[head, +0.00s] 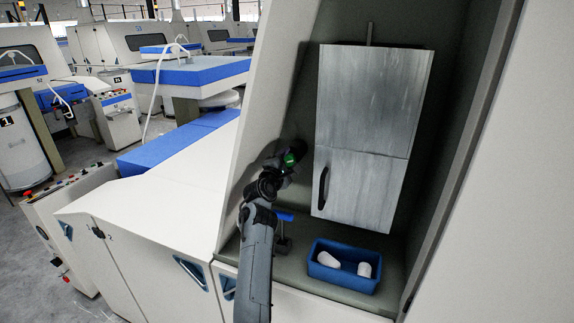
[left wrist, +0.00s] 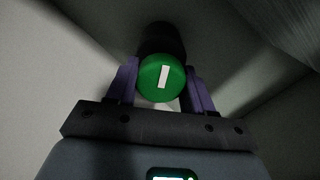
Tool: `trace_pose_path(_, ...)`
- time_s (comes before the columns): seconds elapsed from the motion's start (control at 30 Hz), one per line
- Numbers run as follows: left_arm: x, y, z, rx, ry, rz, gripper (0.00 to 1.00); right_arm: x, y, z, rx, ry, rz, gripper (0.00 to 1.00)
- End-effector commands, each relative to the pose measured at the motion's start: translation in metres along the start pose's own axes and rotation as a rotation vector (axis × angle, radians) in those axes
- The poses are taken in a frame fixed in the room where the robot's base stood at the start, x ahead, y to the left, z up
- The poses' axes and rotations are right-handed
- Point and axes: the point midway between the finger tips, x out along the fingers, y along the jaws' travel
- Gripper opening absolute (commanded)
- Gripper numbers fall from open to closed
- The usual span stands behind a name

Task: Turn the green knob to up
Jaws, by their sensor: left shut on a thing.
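The green knob (head: 292,157) is on the dark back panel of the recess, to the left of the grey metal cabinet. In the left wrist view the knob (left wrist: 153,88) has a round green face with a white bar, close to upright in that picture and leaning slightly to the right at the top. My left gripper (head: 287,159) is at the knob. In the left wrist view its two purple fingers stand on either side of the knob, shut on it. The arm hides part of the panel below. My right gripper is not in view.
The grey metal cabinet (head: 367,120) with a dark handle hangs right of the knob. A blue bin (head: 335,279) with white cylinders sits on the ledge below. A blue-topped lever (head: 285,217) stands close beside my left arm. The slanted white side wall (head: 262,100) is near on the left.

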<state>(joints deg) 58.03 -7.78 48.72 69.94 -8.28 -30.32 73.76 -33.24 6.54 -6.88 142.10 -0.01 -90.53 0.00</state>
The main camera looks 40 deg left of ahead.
Motion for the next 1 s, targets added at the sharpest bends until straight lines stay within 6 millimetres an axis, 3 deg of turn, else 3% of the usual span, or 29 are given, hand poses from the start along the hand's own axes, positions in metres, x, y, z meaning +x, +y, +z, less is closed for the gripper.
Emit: trace_pose_path(1.0,0.000,-0.010,-0.001,-0.947,0.002,-0.002,0.21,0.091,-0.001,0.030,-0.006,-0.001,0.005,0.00)
